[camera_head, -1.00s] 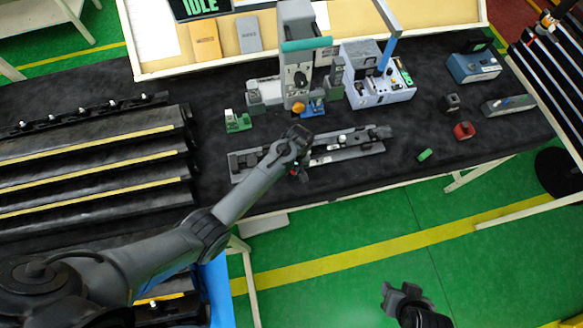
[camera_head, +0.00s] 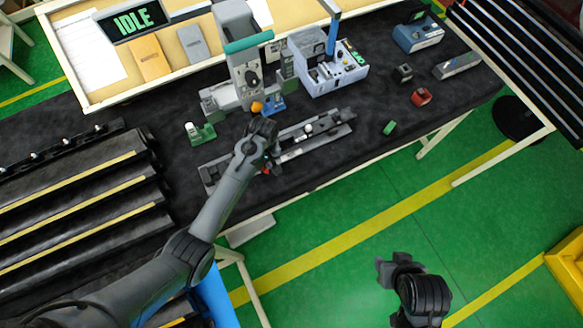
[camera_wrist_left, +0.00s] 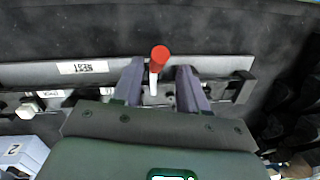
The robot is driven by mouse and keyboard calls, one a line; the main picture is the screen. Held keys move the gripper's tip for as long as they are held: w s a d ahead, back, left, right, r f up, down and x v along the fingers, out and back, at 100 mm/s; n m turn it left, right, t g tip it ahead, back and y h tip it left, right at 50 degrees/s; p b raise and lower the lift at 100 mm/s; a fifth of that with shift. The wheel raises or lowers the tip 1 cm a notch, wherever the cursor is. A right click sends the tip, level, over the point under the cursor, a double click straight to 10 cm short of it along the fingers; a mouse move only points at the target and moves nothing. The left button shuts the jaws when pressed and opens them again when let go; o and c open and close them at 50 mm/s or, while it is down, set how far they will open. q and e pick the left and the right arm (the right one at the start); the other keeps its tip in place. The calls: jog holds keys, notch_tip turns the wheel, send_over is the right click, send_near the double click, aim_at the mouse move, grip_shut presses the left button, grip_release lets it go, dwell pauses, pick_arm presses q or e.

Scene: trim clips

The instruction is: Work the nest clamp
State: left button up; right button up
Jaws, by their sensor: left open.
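The nest (camera_head: 330,126) is a long grey fixture lying near the front edge of the black bench. In the left wrist view it has a white NEST label (camera_wrist_left: 83,67). A clamp lever with a red knob (camera_wrist_left: 159,55) and a pale shaft stands up from it there. My left gripper (camera_head: 268,160) is over the nest, and the arm hides part of the fixture in the head view. In the left wrist view my left gripper (camera_wrist_left: 159,75) is open, its fingers on either side of the lever. I cannot tell whether they touch it. My right gripper (camera_head: 392,268) hangs over the green floor, away from the bench.
A grey press (camera_head: 238,60) stands behind the nest, with a white-blue box (camera_head: 322,82) to its right. A green block (camera_head: 200,135), a red part (camera_head: 421,97) and a small green piece (camera_head: 389,128) lie on the bench. Black racks (camera_head: 75,200) fill the left side.

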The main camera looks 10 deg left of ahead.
pick_arm(q)
jog(key=s+d+r+b, duration=0.2)
jog(key=d+r, duration=0.5)
jog(key=d, duration=0.4)
jog(key=shift+s+d+r, duration=0.15)
jog(key=shift+d, duration=0.1)
